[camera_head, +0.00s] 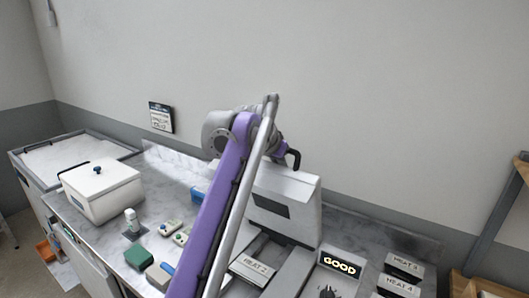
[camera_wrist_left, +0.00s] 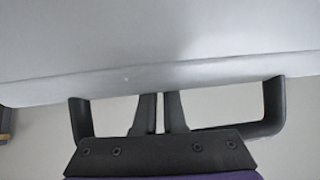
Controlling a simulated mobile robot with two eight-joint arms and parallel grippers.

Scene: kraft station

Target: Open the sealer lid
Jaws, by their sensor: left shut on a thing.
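The sealer lid (camera_head: 300,187) is a pale grey panel that stands tilted up at the back of the counter, behind the sealer's flat base. It fills the top of the left wrist view (camera_wrist_left: 160,45). A black bar handle (camera_head: 294,158) sticks out at its upper edge; its two bent ends show in the left wrist view (camera_wrist_left: 272,110). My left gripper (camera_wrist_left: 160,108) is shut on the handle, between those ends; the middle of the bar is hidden. In the head view my purple arm covers the gripper and part of the lid. My right gripper is not in view.
A lit "GOOD" display (camera_head: 340,263) stands right of the sealer, near the plates HEAT 2 (camera_head: 252,268), HEAT 3 (camera_head: 404,265) and HEAT 4 (camera_head: 398,286). The wall is close behind.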

